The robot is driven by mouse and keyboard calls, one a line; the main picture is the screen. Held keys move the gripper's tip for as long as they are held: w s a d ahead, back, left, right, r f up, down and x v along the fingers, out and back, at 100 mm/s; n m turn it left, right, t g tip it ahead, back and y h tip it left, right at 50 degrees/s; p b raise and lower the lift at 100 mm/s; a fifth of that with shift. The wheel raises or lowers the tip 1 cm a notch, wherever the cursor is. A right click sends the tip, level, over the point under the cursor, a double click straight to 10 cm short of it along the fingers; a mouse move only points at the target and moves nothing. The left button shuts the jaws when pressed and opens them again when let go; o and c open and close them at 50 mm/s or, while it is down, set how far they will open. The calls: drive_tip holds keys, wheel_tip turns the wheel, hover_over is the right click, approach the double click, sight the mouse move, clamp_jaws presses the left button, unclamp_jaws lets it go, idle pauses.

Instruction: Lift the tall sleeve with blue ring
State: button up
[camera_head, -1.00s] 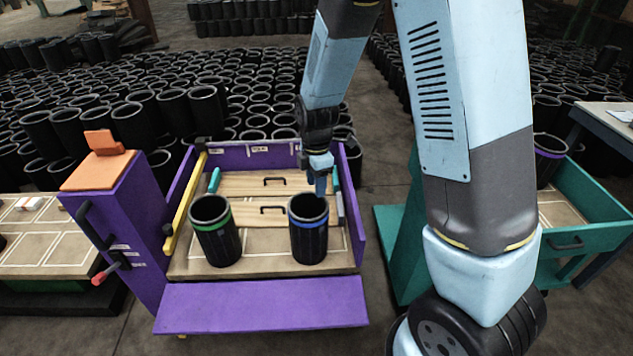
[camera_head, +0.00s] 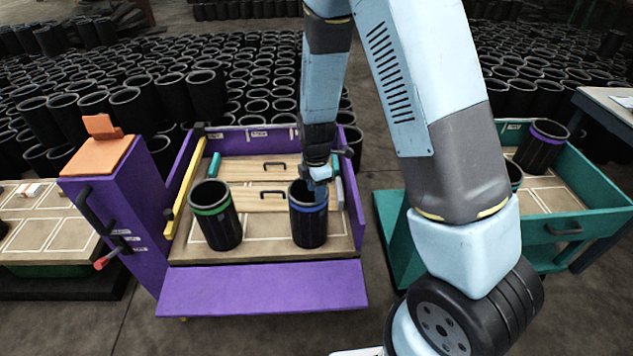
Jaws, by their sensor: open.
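The tall black sleeve with the blue ring (camera_head: 308,222) stands upright on the wooden floor of the purple tray (camera_head: 262,279), at its right side. My gripper (camera_head: 320,180) points down at the sleeve's open top, at the right part of the rim. It is open, and the sleeve stands on the tray floor. The fingertips are small and partly lost against the dark rim, so I cannot tell whether one is inside the sleeve or whether they touch it. A similar black sleeve with a green ring (camera_head: 216,222) stands to the left, clear of the gripper.
A purple cabinet (camera_head: 125,225) with an orange top stands left of the tray. A yellow bar (camera_head: 184,200) lines the tray's left wall. A teal tray (camera_head: 590,222) at right holds a purple-ringed sleeve (camera_head: 541,147). Many black sleeves crowd the floor behind.

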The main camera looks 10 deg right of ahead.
sight(316, 205)
drive_tip(key=shift+f, duration=3.6)
drive_tip(key=shift+c, duration=0.4)
clamp_jaws()
drive_tip(key=shift+w+r, duration=0.1)
drive_tip(key=shift+r, duration=0.05)
wheel_tip(316, 205, up, 7)
